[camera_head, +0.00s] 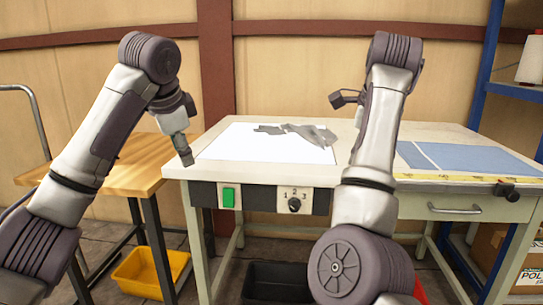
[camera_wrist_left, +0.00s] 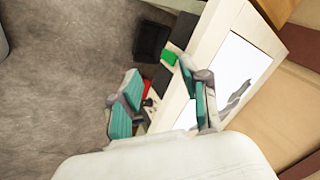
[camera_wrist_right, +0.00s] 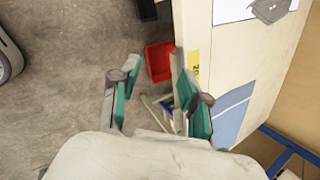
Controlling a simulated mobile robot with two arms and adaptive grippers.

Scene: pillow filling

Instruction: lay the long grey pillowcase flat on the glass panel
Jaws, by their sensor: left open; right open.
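The grey pillowcase (camera_head: 312,134) lies crumpled and bunched on the far right part of the white glass panel (camera_head: 240,147). My right forearm stands in front of the panel's right side. The pillowcase also shows in the left wrist view (camera_wrist_left: 236,98) and, cut off, at the top of the right wrist view (camera_wrist_right: 270,9). My left gripper (camera_head: 187,160) is at the table's front left corner, apart from the pillowcase; its fingers are spread and empty in the left wrist view (camera_wrist_left: 163,98). My right gripper (camera_wrist_right: 157,98) is open and empty, apart from the pillowcase; my arm partly hides it in the head view.
A blue mat (camera_head: 465,158) with a yellow ruler strip lies on the table's right part. A wooden table (camera_head: 135,178) stands at left, with a yellow bin (camera_head: 150,272) below. A control box with a green switch (camera_head: 228,197) is on the front edge. Blue shelving stands at right.

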